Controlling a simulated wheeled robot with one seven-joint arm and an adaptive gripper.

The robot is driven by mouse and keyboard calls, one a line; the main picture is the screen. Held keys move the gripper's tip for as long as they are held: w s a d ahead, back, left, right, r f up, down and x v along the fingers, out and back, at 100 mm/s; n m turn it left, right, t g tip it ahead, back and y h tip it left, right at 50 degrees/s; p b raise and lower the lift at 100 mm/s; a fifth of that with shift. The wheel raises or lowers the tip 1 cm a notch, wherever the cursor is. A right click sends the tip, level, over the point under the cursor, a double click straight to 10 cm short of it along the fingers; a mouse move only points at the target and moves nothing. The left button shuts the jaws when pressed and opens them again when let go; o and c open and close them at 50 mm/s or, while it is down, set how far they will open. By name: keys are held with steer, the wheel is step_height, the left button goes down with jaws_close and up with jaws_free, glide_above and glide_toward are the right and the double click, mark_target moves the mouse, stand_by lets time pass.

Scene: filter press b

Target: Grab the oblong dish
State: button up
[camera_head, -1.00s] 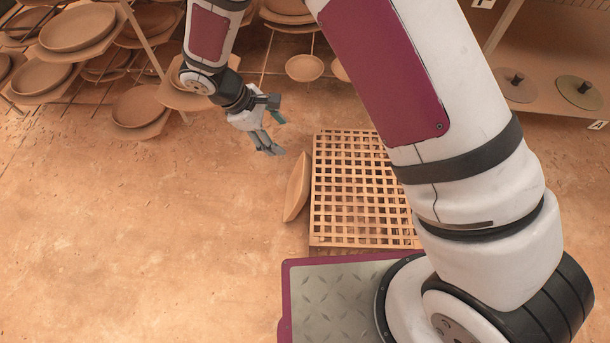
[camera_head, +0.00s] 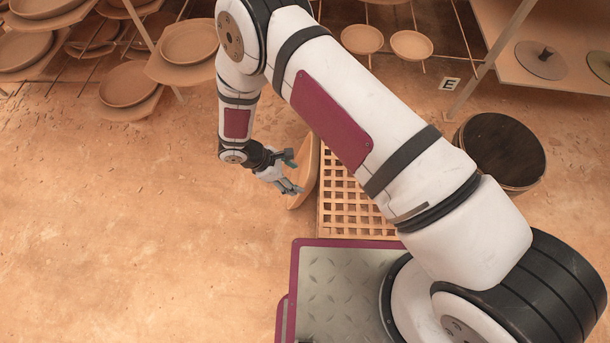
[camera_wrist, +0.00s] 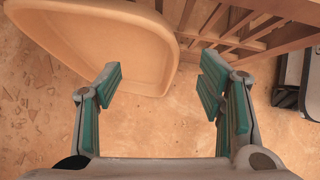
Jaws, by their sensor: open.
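The oblong dish (camera_head: 308,165) is a tan clay dish tilted on its side against the left edge of the wooden lattice crate (camera_head: 352,200). In the wrist view the dish (camera_wrist: 110,40) fills the upper left, its hollow side showing and its lower rim curving just ahead of the left finger. My gripper (camera_head: 292,174) is open beside the dish. My arm hides part of the lattice crate in the head view.
Shelves with several round clay dishes (camera_head: 123,84) stand at the back left. A dark-topped round drum (camera_head: 503,150) stands at the right. A shelf with discs (camera_head: 540,60) is at the back right. The floor (camera_head: 130,220) at left is clear.

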steer(key=b+x, duration=0.3)
steer(key=x, duration=0.3)
steer(key=shift+a+f, duration=0.2)
steer(key=shift+f, duration=0.45)
steer(key=shift+w, duration=0.15)
jaws_close()
steer(key=shift+r, duration=0.1)
